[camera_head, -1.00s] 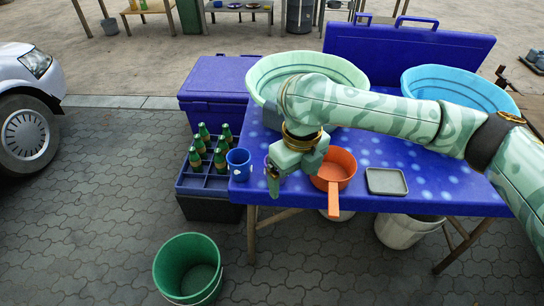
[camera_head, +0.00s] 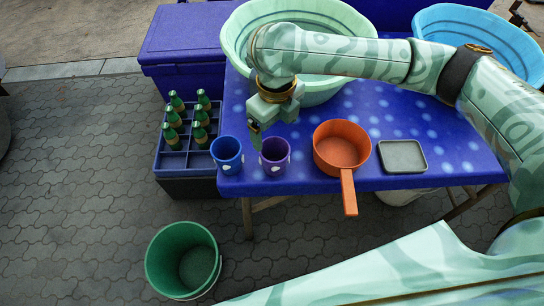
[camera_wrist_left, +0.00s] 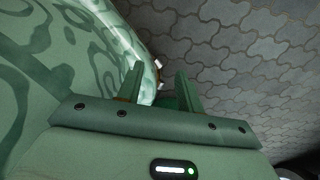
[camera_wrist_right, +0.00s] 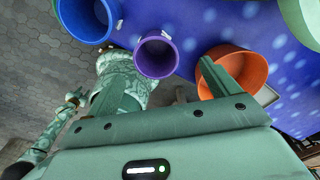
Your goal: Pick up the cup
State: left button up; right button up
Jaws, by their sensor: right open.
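Two cups stand upright on the blue table (camera_head: 450,170) near its front left corner: a blue cup (camera_head: 227,158) and a purple cup (camera_head: 274,160). My right gripper (camera_head: 256,132) is just above and behind the purple cup, empty. In the right wrist view the purple cup (camera_wrist_right: 157,56) shows between the spread fingers (camera_wrist_right: 168,80), beyond the tips, and the blue cup (camera_wrist_right: 86,18) is up to the left. My left gripper (camera_wrist_left: 160,84) shows only in its own wrist view, fingers apart with no object between them, over the paving.
An orange pot (camera_head: 340,145) and a grey tray (camera_head: 402,156) lie right of the cups. A pale green basin (camera_head: 240,45) and blue basin (camera_head: 470,25) stand behind. A bottle crate (camera_head: 172,160) and green bucket (camera_head: 160,262) are left of the table.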

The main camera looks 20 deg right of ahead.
aim_at(275, 151)
jog(key=f+b, duration=0.1)
jog(key=f, duration=0.2)
jog(key=f+b, duration=0.2)
jog(key=f, duration=0.1)
jog(key=f+b, duration=0.1)
jog(key=f, duration=0.2)
jog(key=shift+s+a+b, duration=0.25)
jog(key=shift+s+b, duration=0.1)
jog(key=shift+s, duration=0.05)
jog(key=shift+r, duration=0.1)
jog(key=shift+c, duration=0.7)
jog(key=c, duration=0.9)
